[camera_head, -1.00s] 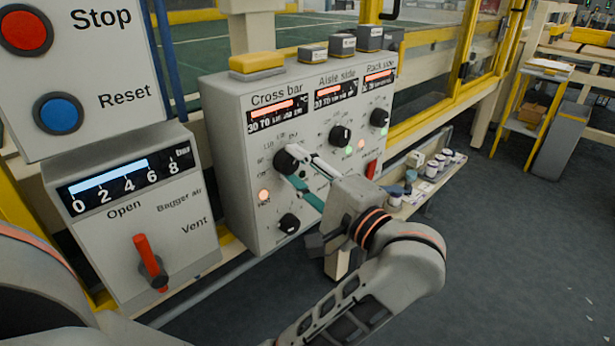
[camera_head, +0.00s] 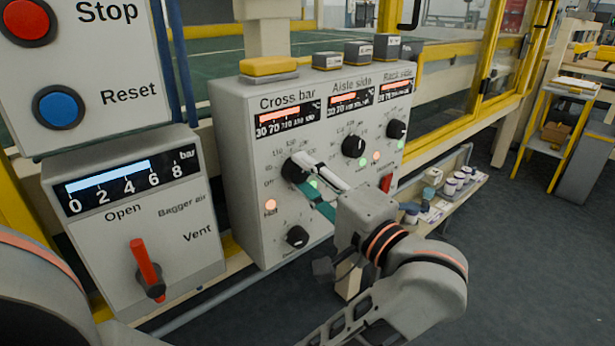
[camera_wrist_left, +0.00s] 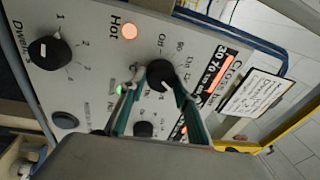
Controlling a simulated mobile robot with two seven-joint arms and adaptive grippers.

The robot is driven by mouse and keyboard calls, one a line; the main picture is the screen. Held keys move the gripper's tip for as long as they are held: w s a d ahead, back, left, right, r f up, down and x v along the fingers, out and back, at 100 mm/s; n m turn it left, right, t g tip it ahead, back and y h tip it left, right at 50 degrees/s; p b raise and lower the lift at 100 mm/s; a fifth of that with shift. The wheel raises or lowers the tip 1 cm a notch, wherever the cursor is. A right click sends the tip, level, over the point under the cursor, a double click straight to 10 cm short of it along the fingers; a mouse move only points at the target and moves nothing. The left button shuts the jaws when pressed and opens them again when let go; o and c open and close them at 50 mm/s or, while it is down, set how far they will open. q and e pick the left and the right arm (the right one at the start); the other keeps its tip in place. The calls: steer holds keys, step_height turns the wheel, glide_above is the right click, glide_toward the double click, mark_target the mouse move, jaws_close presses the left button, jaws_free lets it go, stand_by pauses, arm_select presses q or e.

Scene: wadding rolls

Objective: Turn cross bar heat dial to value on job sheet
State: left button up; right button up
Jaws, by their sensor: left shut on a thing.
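The cross bar dial (camera_head: 291,170) is a black round knob on the grey heater panel (camera_head: 240,150), under the "Cross bar" label and its lit display (camera_head: 283,118). My left gripper (camera_head: 303,178) has its fingers on either side of this dial and is shut on it. In the left wrist view the dial (camera_wrist_left: 160,73) sits between the two fingertips, its white mark partly in view; the exact value cannot be read. A white handwritten card (camera_wrist_left: 255,90) shows beside the panel there; its writing is too small to read. My right gripper is not in view.
The aisle side dial (camera_head: 353,145) and rack side dial (camera_head: 396,129) are to the right. A smaller dial (camera_head: 297,236) is below. An orange "Hot" lamp (camera_head: 270,206) is lit. A red-handled air valve (camera_head: 146,265) stands left; a shelf of small pots (camera_head: 450,187) is right.

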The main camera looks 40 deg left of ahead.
arm_select(q)
steer(key=o, duration=1.1)
steer(key=s+d, duration=0.1)
steer(key=d, duration=0.6)
steer(key=shift+d+f, duration=0.15)
steer(key=shift+f, duration=0.2)
